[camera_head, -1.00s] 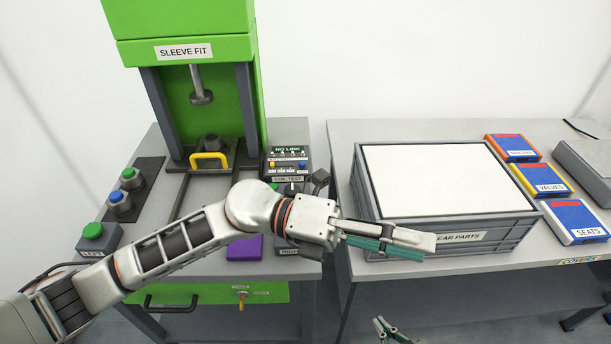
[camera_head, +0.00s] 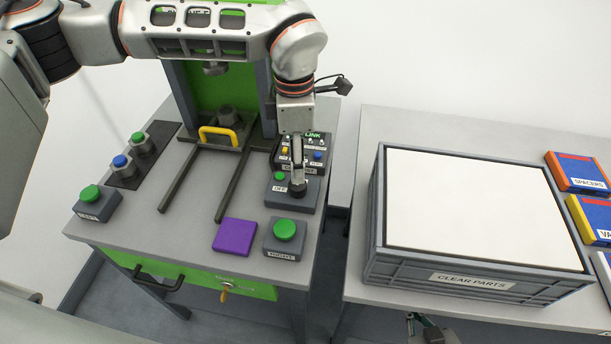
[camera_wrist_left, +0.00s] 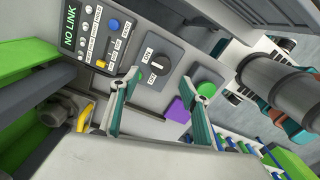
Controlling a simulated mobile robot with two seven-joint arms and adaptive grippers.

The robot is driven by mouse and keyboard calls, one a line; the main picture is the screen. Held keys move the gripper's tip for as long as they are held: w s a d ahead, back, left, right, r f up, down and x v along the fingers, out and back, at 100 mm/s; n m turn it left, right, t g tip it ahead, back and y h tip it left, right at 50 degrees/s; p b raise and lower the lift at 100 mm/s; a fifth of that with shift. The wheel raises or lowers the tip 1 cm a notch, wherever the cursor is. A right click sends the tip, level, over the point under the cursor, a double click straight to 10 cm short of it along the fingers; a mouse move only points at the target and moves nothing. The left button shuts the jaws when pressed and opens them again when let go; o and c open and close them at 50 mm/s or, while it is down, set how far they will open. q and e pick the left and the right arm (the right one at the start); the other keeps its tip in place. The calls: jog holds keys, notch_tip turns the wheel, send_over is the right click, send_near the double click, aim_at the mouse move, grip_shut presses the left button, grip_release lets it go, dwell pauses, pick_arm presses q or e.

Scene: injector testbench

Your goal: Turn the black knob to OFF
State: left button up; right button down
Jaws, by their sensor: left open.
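The black knob (camera_head: 298,188) sits on a small grey box (camera_head: 280,205) at the right side of the bench. It also shows in the left wrist view (camera_wrist_left: 158,67), on its dark plate with small white labels. An OFF label shows beside it in the head view; the knob's exact setting is too small to tell. My left gripper (camera_head: 297,160) points down above the knob. In the left wrist view its two fingers (camera_wrist_left: 162,88) are wide apart with nothing between them, and the knob appears beyond them. My right gripper (camera_head: 428,330) is partly cut off at the bottom edge.
A NO LINK panel (camera_head: 305,152) with small buttons is behind the knob box. A green button box (camera_head: 285,238) and a purple pad (camera_head: 234,236) lie in front.

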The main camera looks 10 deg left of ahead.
aim_at(298, 187)
pick_arm(q)
notch_tip(298, 187, down, 8)
jog(key=shift+s+r, duration=0.1)
jog(key=shift+r, duration=0.05)
dwell(0.3)
jog(key=c, duration=1.1)
